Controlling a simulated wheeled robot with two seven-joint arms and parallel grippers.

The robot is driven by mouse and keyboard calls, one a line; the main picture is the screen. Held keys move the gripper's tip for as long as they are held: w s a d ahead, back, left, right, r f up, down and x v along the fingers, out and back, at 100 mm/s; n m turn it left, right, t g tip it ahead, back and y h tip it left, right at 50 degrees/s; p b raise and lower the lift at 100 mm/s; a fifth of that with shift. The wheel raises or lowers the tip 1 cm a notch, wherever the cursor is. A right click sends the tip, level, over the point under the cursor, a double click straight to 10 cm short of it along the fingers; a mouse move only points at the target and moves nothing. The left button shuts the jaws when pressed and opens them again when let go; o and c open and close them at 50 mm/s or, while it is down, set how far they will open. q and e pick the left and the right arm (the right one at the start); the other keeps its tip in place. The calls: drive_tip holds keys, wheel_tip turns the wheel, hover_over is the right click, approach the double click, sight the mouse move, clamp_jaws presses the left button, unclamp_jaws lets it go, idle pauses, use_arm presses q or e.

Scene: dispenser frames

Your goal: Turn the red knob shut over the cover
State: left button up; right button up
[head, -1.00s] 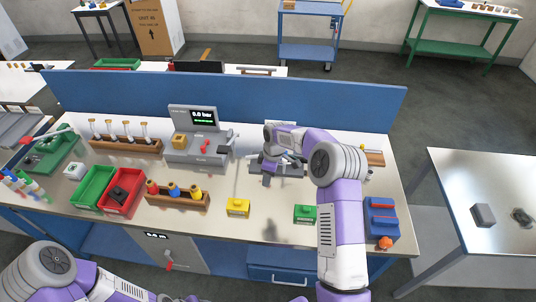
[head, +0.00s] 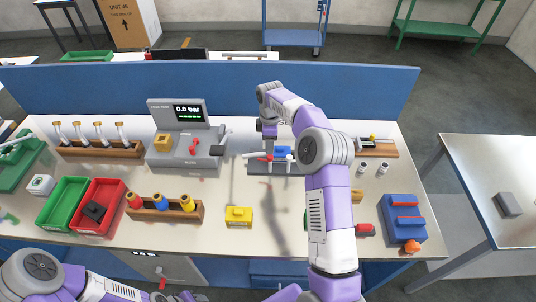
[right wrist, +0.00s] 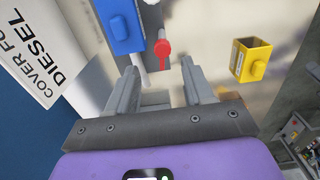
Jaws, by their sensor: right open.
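The dispenser frame (head: 276,169) stands on the bench, partly behind my right arm. It carries a blue block (head: 284,151) and a red knob (head: 265,157) with a lever. In the right wrist view the red knob (right wrist: 162,48) is beside the blue block (right wrist: 122,28), just beyond the fingertips. A white card reading "COVER FOR DIESEL" (right wrist: 32,55) shows at the left there. My right gripper (head: 268,136) is above the frame, pointing down; in the right wrist view its jaws (right wrist: 160,75) are open, apart from the knob. My left gripper does not show.
The bench holds a grey pressure tester (head: 185,150), a yellow block (head: 239,216), a green bin (head: 62,204), a red bin (head: 97,205), a bottle rack (head: 165,210) and a blue case (head: 403,218). A blue partition (head: 200,87) runs behind. The bench front middle is fairly clear.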

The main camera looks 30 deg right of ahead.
sight(271, 156)
drive_tip(key=shift+s+f, duration=0.15)
drive_tip(key=shift+f, duration=1.35)
drive_tip(key=shift+s+f, duration=0.15)
drive_tip(key=shift+f, duration=1.35)
clamp_jaws()
